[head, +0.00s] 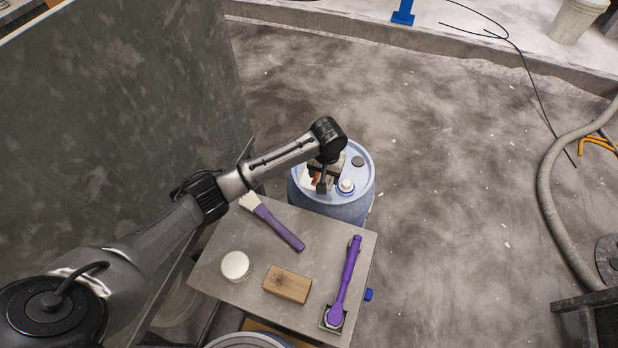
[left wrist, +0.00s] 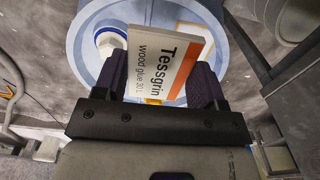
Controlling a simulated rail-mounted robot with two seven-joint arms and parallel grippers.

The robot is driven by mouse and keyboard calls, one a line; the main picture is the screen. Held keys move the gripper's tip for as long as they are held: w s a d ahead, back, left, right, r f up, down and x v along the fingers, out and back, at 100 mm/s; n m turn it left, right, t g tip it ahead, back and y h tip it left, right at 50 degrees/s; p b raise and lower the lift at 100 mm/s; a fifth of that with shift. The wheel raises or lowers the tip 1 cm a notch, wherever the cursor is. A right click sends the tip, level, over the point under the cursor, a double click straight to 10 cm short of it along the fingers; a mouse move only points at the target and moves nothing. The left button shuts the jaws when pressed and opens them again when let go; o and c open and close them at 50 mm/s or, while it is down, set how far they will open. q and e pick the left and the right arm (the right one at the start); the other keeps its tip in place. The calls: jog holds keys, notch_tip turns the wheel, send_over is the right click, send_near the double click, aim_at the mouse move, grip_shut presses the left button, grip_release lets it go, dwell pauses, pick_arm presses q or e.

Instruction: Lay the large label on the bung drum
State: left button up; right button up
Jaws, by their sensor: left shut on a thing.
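My left gripper (head: 322,186) is over the left part of the drum's top. In the left wrist view it is shut on the large label (left wrist: 163,58), a white card with an orange band reading "Tessgrin wood glue 30 L". The label lies between the fingers, over the drum top (left wrist: 88,62), beside the white bung (left wrist: 110,40). I cannot tell whether it touches the drum. My right gripper is not in view.
The grey table (head: 215,268) in front of the drum holds a purple-handled brush (head: 278,226), a white round lid (head: 235,265), a wooden block (head: 287,284) and a purple-handled tool (head: 347,275). A grey panel (head: 120,110) stands left.

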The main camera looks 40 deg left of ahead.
pick_arm(q)
jog(key=b, duration=0.2)
send_over(309, 180)
notch_tip(309, 180, down, 4)
jog(key=shift+w+r, duration=0.1)
jog(key=shift+w, duration=0.05)
jog(key=shift+f+b, duration=1.2)
jog(key=shift+f, duration=0.8)
jog(key=o, duration=0.9)
jog(key=shift+f, duration=0.1)
